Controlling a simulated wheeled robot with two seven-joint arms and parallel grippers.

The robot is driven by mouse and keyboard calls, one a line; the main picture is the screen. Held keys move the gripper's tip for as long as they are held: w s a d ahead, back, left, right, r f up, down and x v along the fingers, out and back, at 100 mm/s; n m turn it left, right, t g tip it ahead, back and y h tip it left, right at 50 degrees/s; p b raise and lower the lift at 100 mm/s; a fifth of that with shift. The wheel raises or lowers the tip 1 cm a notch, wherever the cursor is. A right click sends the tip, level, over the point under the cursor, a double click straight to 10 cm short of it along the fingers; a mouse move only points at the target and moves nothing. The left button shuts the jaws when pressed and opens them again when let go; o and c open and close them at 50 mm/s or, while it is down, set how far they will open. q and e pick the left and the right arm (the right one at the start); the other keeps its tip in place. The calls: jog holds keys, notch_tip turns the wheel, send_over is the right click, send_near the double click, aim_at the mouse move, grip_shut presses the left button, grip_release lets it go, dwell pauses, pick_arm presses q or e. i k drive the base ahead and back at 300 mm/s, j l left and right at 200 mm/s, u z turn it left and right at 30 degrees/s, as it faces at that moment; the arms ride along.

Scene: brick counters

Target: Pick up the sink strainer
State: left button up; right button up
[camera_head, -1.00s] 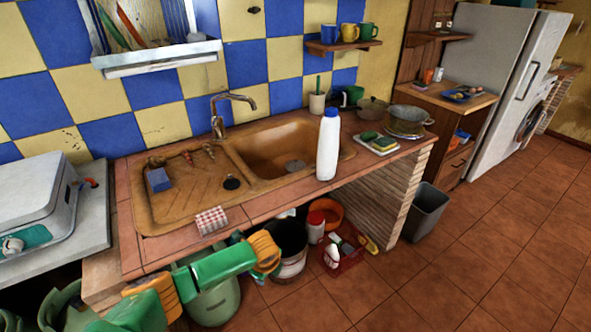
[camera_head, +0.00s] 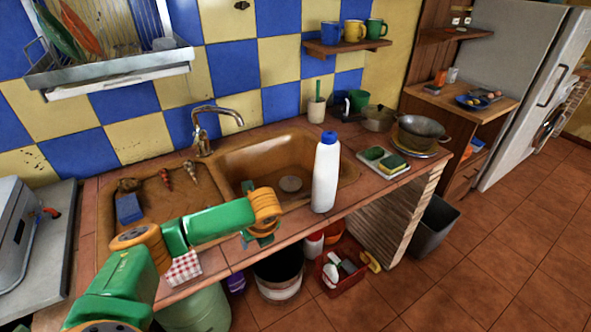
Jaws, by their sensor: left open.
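A round grey piece (camera_head: 290,184) lies at the bottom of the brown sink basin (camera_head: 335,172); I cannot tell whether it is the sink strainer or a fixed drain. A small black round piece on the drainboard (camera_head: 150,182), visible earlier, is hidden behind my left arm. My left gripper (camera_head: 260,241) is open, with its fingers pointing down by the counter's front edge, in front of the basin. It appears empty and apart from the grey piece. My right gripper is not in view.
A white bottle with a blue cap (camera_head: 325,175) stands at the basin's front right. The faucet (camera_head: 205,130) rises behind the sink. A blue sponge (camera_head: 129,209) and a checked cloth (camera_head: 184,267) lie on the left. A sponge tray (camera_head: 384,162) is on the right.

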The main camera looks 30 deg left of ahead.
aim_at(291, 180)
jog(key=i+j, duration=0.2)
jog(key=i, duration=0.25)
jog(key=i+j, duration=0.25)
jog(key=i, duration=0.15)
jog(key=i+j, duration=0.2)
jog(key=i, duration=0.25)
